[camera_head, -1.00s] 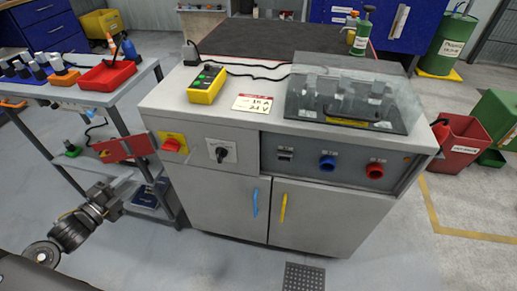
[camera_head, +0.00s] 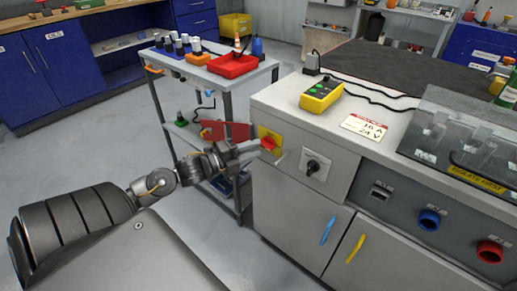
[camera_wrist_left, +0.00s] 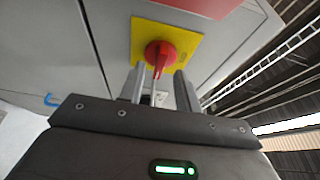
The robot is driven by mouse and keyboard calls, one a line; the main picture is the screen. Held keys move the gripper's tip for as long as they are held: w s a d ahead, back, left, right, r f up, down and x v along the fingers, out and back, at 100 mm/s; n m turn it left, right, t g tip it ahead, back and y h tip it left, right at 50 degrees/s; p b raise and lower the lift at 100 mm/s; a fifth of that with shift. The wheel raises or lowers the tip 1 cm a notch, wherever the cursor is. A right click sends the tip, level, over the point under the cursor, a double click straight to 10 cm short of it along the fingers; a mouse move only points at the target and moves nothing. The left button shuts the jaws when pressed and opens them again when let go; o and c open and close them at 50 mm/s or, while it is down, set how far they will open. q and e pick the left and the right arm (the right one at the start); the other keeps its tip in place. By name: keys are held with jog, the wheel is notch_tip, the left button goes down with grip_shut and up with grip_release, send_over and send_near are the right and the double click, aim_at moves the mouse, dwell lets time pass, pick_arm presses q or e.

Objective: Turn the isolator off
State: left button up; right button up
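The isolator is a red rotary handle (camera_head: 268,143) on a yellow plate (camera_head: 276,137), on the upper left of the grey cabinet front. It also shows in the left wrist view as a red knob (camera_wrist_left: 160,54) on its yellow plate (camera_wrist_left: 183,41). My left gripper (camera_head: 257,149) is just in front of it. In the wrist view the two fingers (camera_wrist_left: 160,85) stand apart, with the handle's lower end seen in line with the gap between them. I cannot tell whether they touch it. My right gripper is not in view.
A black rotary switch (camera_head: 312,166) sits right of the isolator. A red plate (camera_head: 225,131) shows behind my left wrist, near the grey trolley (camera_head: 228,84). A yellow control box (camera_head: 321,95) and a clear cover (camera_head: 462,135) are on the cabinet top.

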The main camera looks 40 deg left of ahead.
aim_at(267, 144)
pick_arm(q)
jog(key=shift+x, duration=1.15)
jog(key=shift+c, duration=0.3)
grip_shut()
